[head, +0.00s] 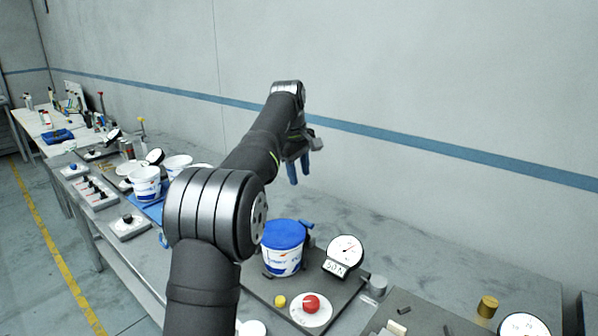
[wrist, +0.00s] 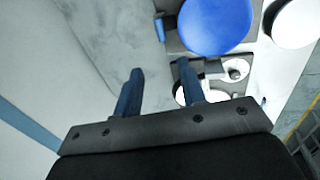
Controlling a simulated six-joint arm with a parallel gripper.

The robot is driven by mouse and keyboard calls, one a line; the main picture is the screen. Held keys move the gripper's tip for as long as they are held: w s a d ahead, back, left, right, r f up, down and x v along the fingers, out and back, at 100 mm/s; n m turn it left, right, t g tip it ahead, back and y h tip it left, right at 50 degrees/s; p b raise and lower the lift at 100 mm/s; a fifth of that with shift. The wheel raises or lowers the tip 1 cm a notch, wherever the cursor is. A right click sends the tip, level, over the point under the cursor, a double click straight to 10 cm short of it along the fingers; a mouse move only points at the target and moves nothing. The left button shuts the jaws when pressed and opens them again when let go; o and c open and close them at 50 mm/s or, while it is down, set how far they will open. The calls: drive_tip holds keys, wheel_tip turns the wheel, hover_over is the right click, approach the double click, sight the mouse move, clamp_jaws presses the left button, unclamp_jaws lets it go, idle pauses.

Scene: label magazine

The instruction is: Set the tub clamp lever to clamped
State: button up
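A white tub with a blue lid (head: 283,236) stands on a dark plate right of my arm in the head view. A blue lever-like part (head: 305,225) sticks out behind the lid's right side; I cannot tell for certain that it is the clamp lever, or how it is set. My gripper (head: 298,170) hangs in the air above and behind the tub, its blue fingers pointing down. In the wrist view my gripper (wrist: 160,85) has its fingers apart with nothing between them. A round blue lid (wrist: 215,24) shows beyond the fingertips there.
A dial gauge (head: 345,249), a red knob (head: 311,303) and a yellow button (head: 280,301) sit around the tub. Another gauge (head: 524,325) and a brass cylinder (head: 487,306) are at the right. More white tubs (head: 146,184) stand left of my arm.

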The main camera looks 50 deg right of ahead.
drive_tip(key=shift+d+f+m, duration=0.1)
drive_tip(key=shift+f+m, duration=0.05)
drive_tip(key=shift+m, duration=0.15)
drive_tip(key=c, duration=0.7)
drive_tip(key=f+m, duration=0.1)
drive_tip(key=m, duration=0.1)
drive_tip(key=d+f+m+h, duration=0.1)
drive_tip(key=m, duration=0.1)
drive_tip(key=f+m+h, duration=0.1)
drive_tip(key=m, duration=0.1)
drive_tip(key=shift+s+d+m, duration=0.1)
drive_tip(key=shift+d+m, duration=0.15)
drive_tip(key=shift+m, duration=0.05)
clamp_jaws()
drive_tip(key=m+h, duration=0.4)
drive_tip(key=m, duration=0.7)
hover_over(306, 224)
drive_tip(key=a, duration=0.1)
wheel_tip(306, 224, down, 4)
drive_tip(key=shift+w+d+f, duration=0.1)
drive_tip(key=shift+d+f, duration=0.3)
drive_tip(key=shift+f, duration=1.15)
drive_tip(key=shift+w+d+f, duration=0.1)
drive_tip(key=shift+d+f, duration=0.25)
drive_tip(key=shift+f, duration=1.15)
drive_tip(key=shift+w+d+f, duration=0.1)
drive_tip(key=shift+d+f, duration=0.3)
drive_tip(key=shift+f, duration=1.15)
